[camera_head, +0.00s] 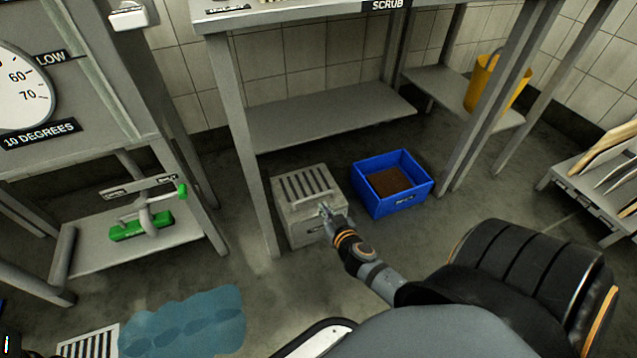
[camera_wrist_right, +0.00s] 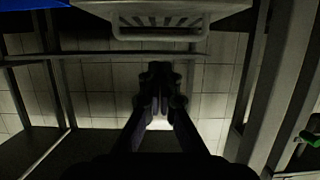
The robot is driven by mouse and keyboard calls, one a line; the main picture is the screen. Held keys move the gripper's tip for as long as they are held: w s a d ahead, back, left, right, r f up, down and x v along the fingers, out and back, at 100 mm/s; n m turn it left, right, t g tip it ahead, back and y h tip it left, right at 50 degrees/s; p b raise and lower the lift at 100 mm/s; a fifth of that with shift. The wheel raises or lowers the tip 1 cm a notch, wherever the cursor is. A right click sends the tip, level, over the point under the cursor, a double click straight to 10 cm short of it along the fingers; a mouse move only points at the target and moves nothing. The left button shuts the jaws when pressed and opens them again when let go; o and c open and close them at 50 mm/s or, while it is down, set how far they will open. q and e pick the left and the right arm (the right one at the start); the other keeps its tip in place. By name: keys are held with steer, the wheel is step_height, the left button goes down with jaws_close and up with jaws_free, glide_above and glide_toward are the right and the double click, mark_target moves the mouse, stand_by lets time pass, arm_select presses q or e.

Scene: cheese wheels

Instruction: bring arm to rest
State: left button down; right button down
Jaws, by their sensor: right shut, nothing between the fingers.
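My right arm reaches out from the lower right in the head view. Its gripper (camera_head: 327,211) is shut and empty. In that view it overlaps the front of a grey slatted crate (camera_head: 296,229) on the floor; I cannot tell whether they touch. In the right wrist view my gripper (camera_wrist_right: 160,72) points away with its fingers together, and the grey crate (camera_wrist_right: 160,32) shows at the top, with the picture upside down. My left gripper is not in view.
A blue crate (camera_head: 411,203) with brown contents stands right of the grey crate. A steel table with a lower shelf (camera_head: 330,118) stands behind. A blue puddle (camera_head: 185,325) and a floor grate (camera_head: 90,343) lie lower left. A yellow bucket (camera_head: 497,85) sits on a shelf back right.

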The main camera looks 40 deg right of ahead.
steer(key=shift+s+a, duration=0.2)
steer(key=shift+s, duration=0.6)
